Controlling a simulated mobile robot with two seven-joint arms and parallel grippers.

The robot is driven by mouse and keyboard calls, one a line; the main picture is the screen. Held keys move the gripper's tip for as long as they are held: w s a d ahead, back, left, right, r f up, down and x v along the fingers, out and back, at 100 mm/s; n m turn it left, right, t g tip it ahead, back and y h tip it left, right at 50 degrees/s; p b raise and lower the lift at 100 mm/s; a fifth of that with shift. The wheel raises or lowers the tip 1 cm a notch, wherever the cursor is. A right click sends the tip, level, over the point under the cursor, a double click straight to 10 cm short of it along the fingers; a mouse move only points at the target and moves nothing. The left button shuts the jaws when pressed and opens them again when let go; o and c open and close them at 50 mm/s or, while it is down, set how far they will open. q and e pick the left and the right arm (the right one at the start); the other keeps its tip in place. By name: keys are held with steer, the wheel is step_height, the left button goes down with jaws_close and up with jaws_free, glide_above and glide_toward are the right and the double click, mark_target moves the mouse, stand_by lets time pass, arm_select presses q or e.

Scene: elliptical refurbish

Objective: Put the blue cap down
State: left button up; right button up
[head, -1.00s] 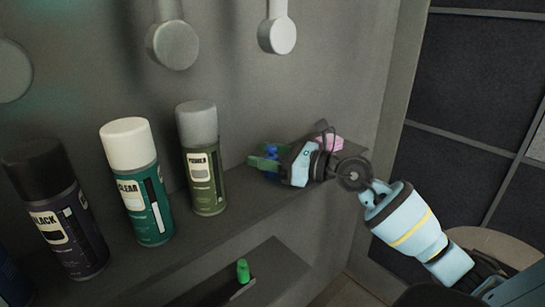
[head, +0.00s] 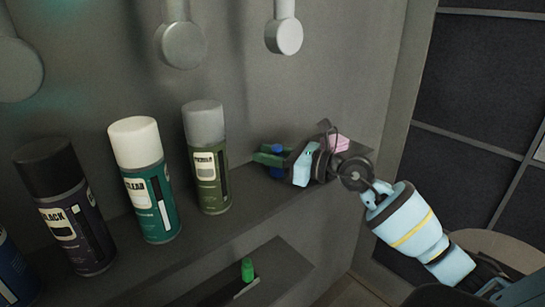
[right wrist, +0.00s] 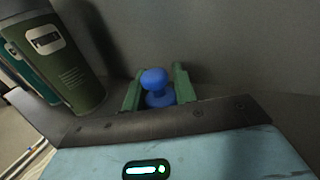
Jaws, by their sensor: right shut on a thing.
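The blue cap (right wrist: 157,88) is a small knob shape with a rounded top and a wider lower part. In the right wrist view it stands upright between the two green fingers of my right gripper (right wrist: 157,92). In the head view my right gripper (head: 270,158) is low over the right part of the shelf, with bits of the blue cap (head: 277,148) showing around its fingers. The gripper is shut on the cap. Whether the cap's underside touches the shelf is hard to tell. My left gripper is not in view.
A green spray can with grey cap (head: 207,165) stands left of my right gripper, then a teal can (head: 148,190) and a black can (head: 68,215). A pink object (head: 340,144) lies behind the gripper. A small green item (head: 247,269) is on the lower ledge.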

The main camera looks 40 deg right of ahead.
steer(key=shift+r, duration=0.45)
step_height(320, 180, up, 3)
steer(key=shift+f, duration=0.15)
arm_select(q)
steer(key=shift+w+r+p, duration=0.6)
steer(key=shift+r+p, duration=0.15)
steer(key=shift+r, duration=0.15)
arm_select(e)
steer(key=s+a, duration=0.3)
steer(key=s, duration=0.4)
steer(key=s+a+r, duration=0.1)
steer(key=s+a, duration=0.3)
steer(key=s, duration=0.3)
steer(key=shift+s+a+r, duration=0.15)
steer(key=shift+r, duration=0.05)
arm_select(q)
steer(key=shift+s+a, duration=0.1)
